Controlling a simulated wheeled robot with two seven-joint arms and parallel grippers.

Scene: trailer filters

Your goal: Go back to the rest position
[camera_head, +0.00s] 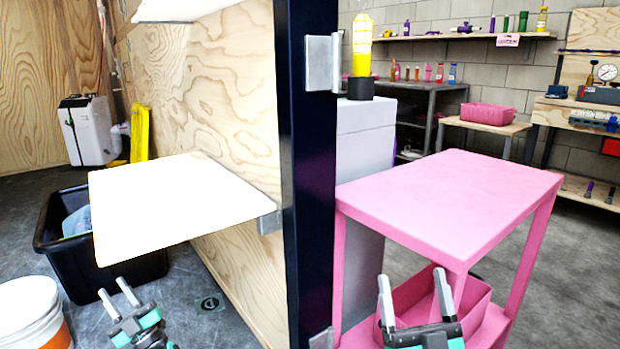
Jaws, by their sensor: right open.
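My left gripper (114,288) is at the bottom left, low in front of the white shelf board (180,200). Its two fingers stand apart with nothing between them. My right gripper (413,277) is at the bottom centre right, in front of the pink cart (455,200). Its fingers are wide apart and empty. Both grippers point up and away in the picture. The arms behind them are cut off by the lower edge.
A dark post (308,180) stands between the grippers. A black bin (120,272) and a white bucket (30,310) are at the left. A pink bin (475,300) sits on the cart's lower shelf. Open floor (570,285) lies at the right.

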